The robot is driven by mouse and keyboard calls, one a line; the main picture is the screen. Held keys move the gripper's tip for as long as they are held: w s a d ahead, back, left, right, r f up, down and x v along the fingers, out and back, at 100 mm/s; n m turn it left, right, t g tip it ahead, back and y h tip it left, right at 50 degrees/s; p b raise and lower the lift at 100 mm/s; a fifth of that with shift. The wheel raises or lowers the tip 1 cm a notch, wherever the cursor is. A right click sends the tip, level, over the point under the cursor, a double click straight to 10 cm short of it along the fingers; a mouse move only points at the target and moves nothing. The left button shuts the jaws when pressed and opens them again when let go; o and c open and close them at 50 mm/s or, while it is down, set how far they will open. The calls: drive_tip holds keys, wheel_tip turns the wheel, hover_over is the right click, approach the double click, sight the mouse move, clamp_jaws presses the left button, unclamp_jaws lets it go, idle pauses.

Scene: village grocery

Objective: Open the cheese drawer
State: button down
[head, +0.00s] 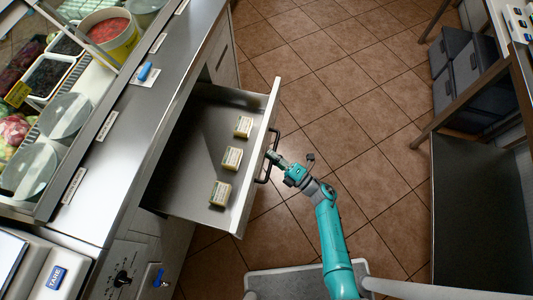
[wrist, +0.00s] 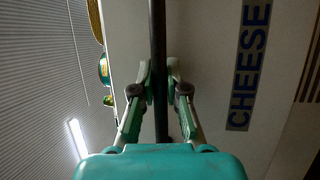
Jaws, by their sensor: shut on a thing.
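The cheese drawer (head: 190,140) stands pulled out from the counter in the head view. Several wrapped cheese blocks (head: 232,159) lie in a row on its grey floor. Its white front, seen close in the wrist view, bears the word CHEESE (wrist: 249,65). A dark bar handle (head: 266,157) runs along the front and also shows in the wrist view (wrist: 159,50). My gripper (head: 275,157) is at the handle, outside the drawer. In the wrist view my gripper's fingers (wrist: 160,75) are shut on the handle, one on each side.
The steel counter (head: 140,110) with a glass case of tubs is at the left. A scale (head: 55,278) stands at the lower left. Grey crates (head: 470,70) sit under a rack at the right. Tiled floor (head: 350,100) is clear between drawer and rack.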

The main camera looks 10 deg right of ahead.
idle(0.3)
drive_tip(key=c, duration=1.2)
unclamp_jaws()
drive_tip(key=v, duration=1.2)
drive_tip(key=shift+f, duration=0.1)
